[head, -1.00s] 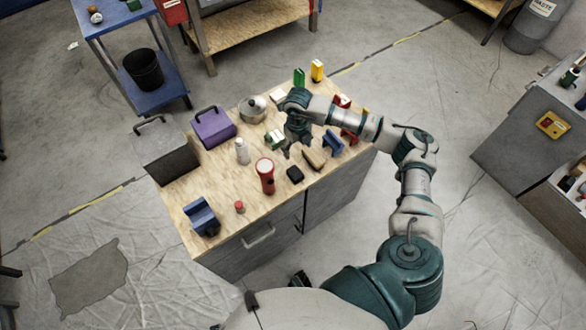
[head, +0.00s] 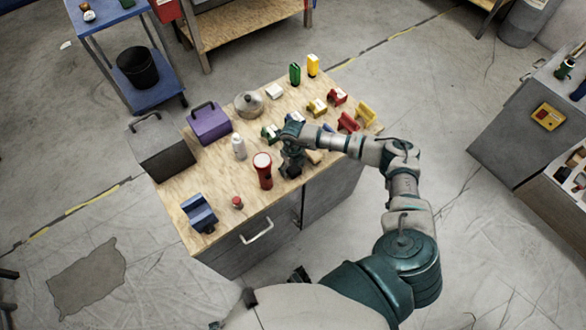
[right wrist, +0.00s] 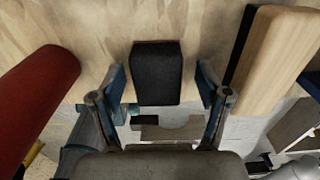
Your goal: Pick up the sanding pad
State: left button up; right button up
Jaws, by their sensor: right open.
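The sanding pad (right wrist: 157,72) looks like a small black block lying on the wooden tabletop in the right wrist view. My right gripper (right wrist: 161,82) is open, with one finger on each side of the pad's near part and a gap visible on both sides. In the head view my right gripper (head: 290,170) points down over the table's front part, and it largely hides the pad there. My left gripper is not in view.
A red flashlight (head: 263,172) stands close left of the gripper; it also shows in the right wrist view (right wrist: 38,100). A wooden block with a dark edge (right wrist: 272,60) lies close right. A white bottle (head: 239,148), purple box (head: 211,125) and several coloured items share the tabletop (head: 185,177).

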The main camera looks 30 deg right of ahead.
jog(key=shift+a, duration=0.15)
jog(key=shift+r, duration=0.1)
jog(key=shift+c, duration=1.4)
jog(key=c, duration=0.9)
jog(key=shift+o, duration=0.2)
